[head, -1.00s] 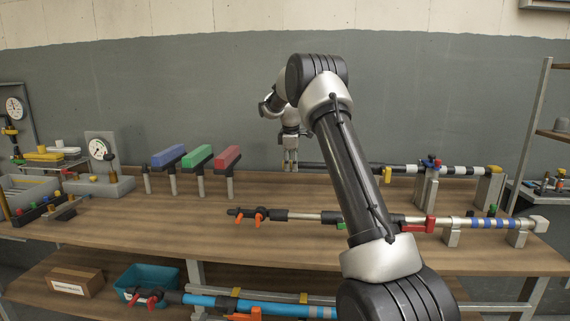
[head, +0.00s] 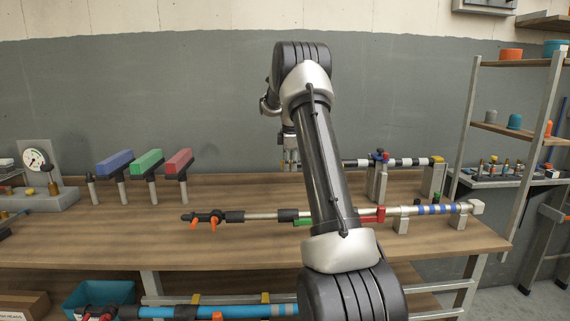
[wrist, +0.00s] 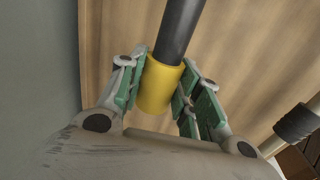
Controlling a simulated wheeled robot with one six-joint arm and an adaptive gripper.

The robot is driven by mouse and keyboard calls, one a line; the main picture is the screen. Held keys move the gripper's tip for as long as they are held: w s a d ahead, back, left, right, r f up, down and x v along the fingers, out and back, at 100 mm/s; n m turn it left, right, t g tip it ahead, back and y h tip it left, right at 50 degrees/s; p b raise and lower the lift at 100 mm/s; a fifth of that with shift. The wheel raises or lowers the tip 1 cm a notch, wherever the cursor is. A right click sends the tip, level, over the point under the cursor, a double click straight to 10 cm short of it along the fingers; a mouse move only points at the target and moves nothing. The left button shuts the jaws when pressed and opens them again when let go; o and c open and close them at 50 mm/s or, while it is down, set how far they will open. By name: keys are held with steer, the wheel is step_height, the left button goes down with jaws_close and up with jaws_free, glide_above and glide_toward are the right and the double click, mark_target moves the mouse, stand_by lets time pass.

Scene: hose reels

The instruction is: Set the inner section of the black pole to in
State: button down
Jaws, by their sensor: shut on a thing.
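The black pole (head: 347,163) with white bands lies level at the back of the bench, held in a grey clamp stand (head: 378,182) with a red and blue knob. A yellow end piece (head: 437,160) is at its right end. My gripper (head: 290,160) is at the pole's left end, left of my arm. In the wrist view my gripper (wrist: 158,88) is shut around a yellow grip (wrist: 152,92), from which the dark inner section (wrist: 181,30) runs away. In the head view my arm hides the stretch between gripper and outer section, so how much inner section shows cannot be told.
A second pole (head: 262,215) with orange clips and blue bands lies in front, under my arm. Blue, green and red blocks (head: 178,160) on posts stand to the left. A shelf rack (head: 512,130) is at the right. A blue pole (head: 178,311) lies below.

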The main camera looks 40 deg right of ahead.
steer(key=shift+d, duration=0.1)
steer(key=c, duration=1)
jaws_free()
steer(key=v, duration=1.2)
steer(key=shift+s, duration=0.1)
